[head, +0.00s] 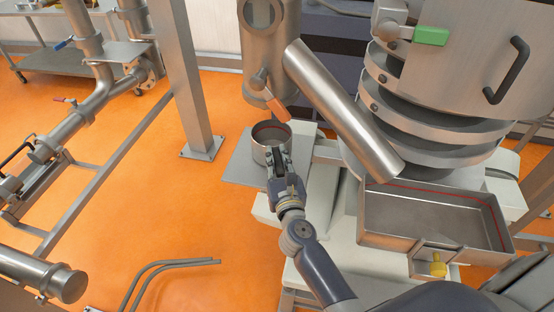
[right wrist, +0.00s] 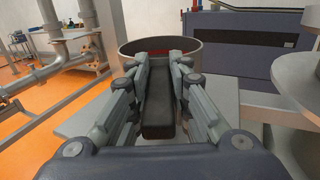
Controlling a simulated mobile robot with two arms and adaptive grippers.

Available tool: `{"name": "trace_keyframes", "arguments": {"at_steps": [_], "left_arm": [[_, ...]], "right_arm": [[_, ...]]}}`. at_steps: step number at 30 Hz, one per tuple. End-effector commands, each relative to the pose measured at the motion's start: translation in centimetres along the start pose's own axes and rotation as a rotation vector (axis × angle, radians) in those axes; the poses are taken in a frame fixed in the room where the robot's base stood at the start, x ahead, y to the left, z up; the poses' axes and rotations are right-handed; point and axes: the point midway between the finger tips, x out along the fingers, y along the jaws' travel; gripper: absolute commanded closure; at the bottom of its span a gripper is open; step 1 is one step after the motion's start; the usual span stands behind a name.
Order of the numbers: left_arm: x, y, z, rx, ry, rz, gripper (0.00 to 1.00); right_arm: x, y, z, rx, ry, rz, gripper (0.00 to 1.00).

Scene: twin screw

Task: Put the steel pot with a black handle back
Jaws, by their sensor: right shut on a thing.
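The steel pot (head: 271,133) is at the middle of the head view, upright, below the steel spout with an orange-tipped lever. It is on or just above a grey plate; I cannot tell whether it touches. In the right wrist view the pot (right wrist: 190,53) shows beyond my fingers, with its black handle (right wrist: 158,105) pointing toward me. My right gripper (head: 277,163) is shut on that handle, one finger on each side, and it also shows in the right wrist view (right wrist: 159,85). My left gripper is not in view.
The grey plate (head: 238,172) sticks out left of the white machine base. A slanted steel tube (head: 345,112) and a large round vessel (head: 440,90) stand to the right. A steel tray (head: 430,220) lies in front of the vessel. A steel post (head: 185,80) stands on the left.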

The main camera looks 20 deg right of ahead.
Motion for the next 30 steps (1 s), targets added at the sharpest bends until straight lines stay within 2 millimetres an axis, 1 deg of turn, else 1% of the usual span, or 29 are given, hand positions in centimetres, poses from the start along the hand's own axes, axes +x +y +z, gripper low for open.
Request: {"name": "trace_keyframes", "arguments": {"at_steps": [4, 8, 9, 11, 14, 20, 24, 26, 30], "left_arm": [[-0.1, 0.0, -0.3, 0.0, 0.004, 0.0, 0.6], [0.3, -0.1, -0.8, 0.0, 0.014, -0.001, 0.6], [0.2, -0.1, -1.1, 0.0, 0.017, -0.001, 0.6], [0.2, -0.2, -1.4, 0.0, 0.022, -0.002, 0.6], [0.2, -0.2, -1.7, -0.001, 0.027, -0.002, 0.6], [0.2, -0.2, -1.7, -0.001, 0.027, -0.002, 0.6], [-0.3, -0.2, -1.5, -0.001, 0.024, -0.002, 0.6], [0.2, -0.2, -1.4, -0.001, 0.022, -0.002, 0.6], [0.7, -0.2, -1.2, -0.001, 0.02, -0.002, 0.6]], "right_arm": [[0.0, 0.0, 0.2, 0.0, -0.002, 0.0, 1.0], [0.0, 0.0, -0.3, 0.0, -0.002, 0.0, 1.0], [0.0, 0.0, -0.2, 0.0, 0.0, 0.0, 0.75], [0.0, 0.0, -0.2, 0.0, 0.0, 0.0, 0.62], [0.0, 0.0, -0.2, 0.0, 0.0, 0.0, 0.62], [0.0, 0.0, -0.2, 0.0, 0.0, 0.0, 0.62], [-0.1, 0.0, 0.3, 0.0, 0.0, 0.0, 0.62], [-0.8, 0.0, -0.1, 0.001, 0.001, 0.001, 0.62], [-3.2, 0.0, -0.2, 0.001, 0.002, 0.001, 0.62]]}}
